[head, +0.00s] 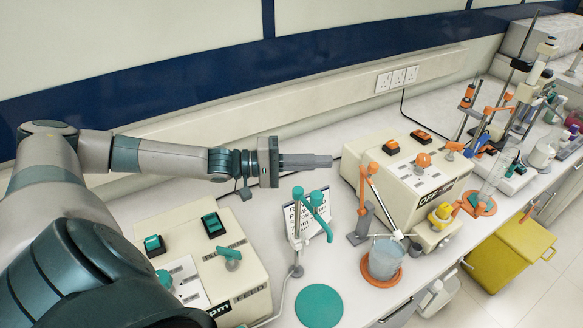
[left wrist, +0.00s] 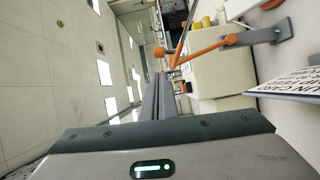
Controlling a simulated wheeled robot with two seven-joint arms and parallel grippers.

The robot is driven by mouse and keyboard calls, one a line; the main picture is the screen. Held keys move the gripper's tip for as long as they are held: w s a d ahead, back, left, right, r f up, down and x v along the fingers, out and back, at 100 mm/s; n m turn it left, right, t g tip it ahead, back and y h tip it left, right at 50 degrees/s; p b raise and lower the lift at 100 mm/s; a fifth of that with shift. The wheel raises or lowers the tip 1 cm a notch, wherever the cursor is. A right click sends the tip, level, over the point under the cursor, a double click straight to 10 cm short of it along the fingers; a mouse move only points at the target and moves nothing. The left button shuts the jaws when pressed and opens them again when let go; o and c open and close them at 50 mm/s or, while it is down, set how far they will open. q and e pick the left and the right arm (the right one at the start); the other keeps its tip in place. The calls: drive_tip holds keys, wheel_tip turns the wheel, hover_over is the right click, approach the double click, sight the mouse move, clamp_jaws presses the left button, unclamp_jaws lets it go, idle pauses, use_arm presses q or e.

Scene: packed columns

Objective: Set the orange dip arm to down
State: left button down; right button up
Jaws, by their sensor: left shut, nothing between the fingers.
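The nearer orange dip arm (head: 362,188) stands on a grey bracket beside a cream machine, with an orange ball at its top. A thin rod slants from the top towards a clear beaker (head: 384,260) on an orange disc (head: 372,277). I cannot tell whether the rod enters the beaker. The left wrist view shows the orange arm (left wrist: 222,43) beyond my fingers, right of them. My left gripper (head: 330,161) is shut and empty, pointing right, to the left of the arm and apart from it. My right gripper is in neither view.
A teal arm (head: 314,205) and a sign stand below my gripper, with a teal disc (head: 319,306) in front. A cream box with teal switches (head: 213,224) is at left. A second machine has orange switches (head: 421,136). Glassware and stands crowd the right. A yellow bin (head: 508,255) is on the floor.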

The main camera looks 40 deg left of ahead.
use_arm(q)
drive_tip(key=b+v, duration=0.1)
drive_tip(key=v, duration=0.5)
drive_tip(key=shift+s+a+b, duration=0.2)
drive_tip(key=shift+b, duration=0.1)
